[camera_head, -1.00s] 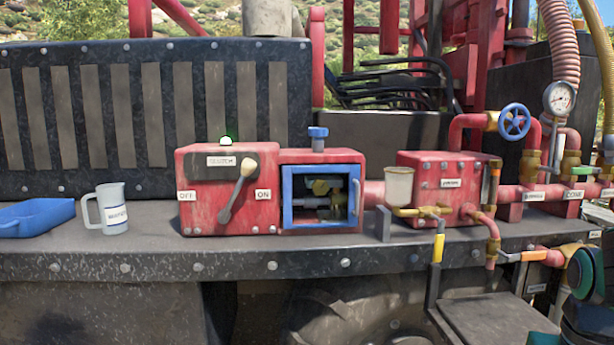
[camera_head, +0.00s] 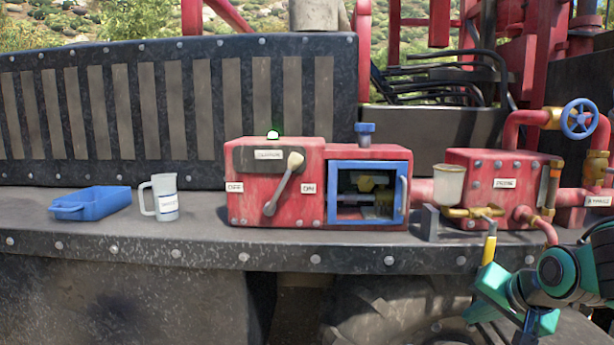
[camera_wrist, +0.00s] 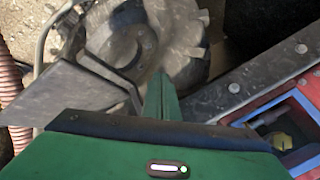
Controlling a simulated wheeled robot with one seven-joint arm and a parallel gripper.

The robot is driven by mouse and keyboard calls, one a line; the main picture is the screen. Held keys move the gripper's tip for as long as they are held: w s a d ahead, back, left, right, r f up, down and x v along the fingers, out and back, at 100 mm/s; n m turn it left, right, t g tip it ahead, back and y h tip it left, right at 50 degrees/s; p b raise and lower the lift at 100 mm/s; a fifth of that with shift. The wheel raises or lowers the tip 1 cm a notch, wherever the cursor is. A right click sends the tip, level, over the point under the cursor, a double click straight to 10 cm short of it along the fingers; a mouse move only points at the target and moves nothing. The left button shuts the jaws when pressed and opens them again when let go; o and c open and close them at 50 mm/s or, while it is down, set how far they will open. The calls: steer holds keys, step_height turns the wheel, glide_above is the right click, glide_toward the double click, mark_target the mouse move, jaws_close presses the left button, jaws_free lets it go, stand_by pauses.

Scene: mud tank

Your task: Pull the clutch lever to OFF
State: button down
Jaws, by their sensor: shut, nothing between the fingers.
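The clutch lever (camera_head: 282,185) is a grey bar with a beige knob on the front of a red box (camera_head: 252,208). It leans to the upper right, its knob on the side of the ON label (camera_head: 308,188). The OFF label (camera_head: 234,187) is left of it. A lamp (camera_head: 273,134) on the box glows green. My green gripper is shut and empty in the wrist view (camera_wrist: 160,88), apart from the lever, which is outside that view. In the head view my arm is at the lower right, below and right of the box.
A blue-framed window (camera_head: 367,194) adjoins the lever box on its right. A pump box (camera_head: 500,183) with pipes and a cup stands further right. A white jug (camera_head: 165,199) and a blue tray (camera_head: 95,203) stand left on the black ledge (camera_head: 180,246). Space before the box is clear.

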steer(key=w+a+r+m+t+y, duration=0.25)
steer(key=w+a+r, duration=0.25)
steer(key=a, duration=0.3)
steer(key=w+a+r+m+t+y, duration=0.1)
steer(key=w+a+r+t+y, duration=0.35)
steer(key=a, duration=0.45)
steer(key=w+a+r+m+t+y, duration=0.1)
steer(key=a+r+m+t+y, duration=0.1)
steer(key=a+r+m, duration=0.3)
steer(key=a+r+t, duration=0.1)
steer(key=a+r, duration=0.2)
steer(key=r, duration=0.3)
steer(key=shift+w+a, duration=0.15)
steer(key=shift+a, duration=0.1)
steer(key=shift+m, duration=0.25)
steer(key=s+a+r+x, duration=0.1)
steer(key=a+x, duration=0.1)
steer(key=x, duration=1.1)
steer(key=shift+s+r, duration=0.25)
steer(key=shift+s, duration=0.05)
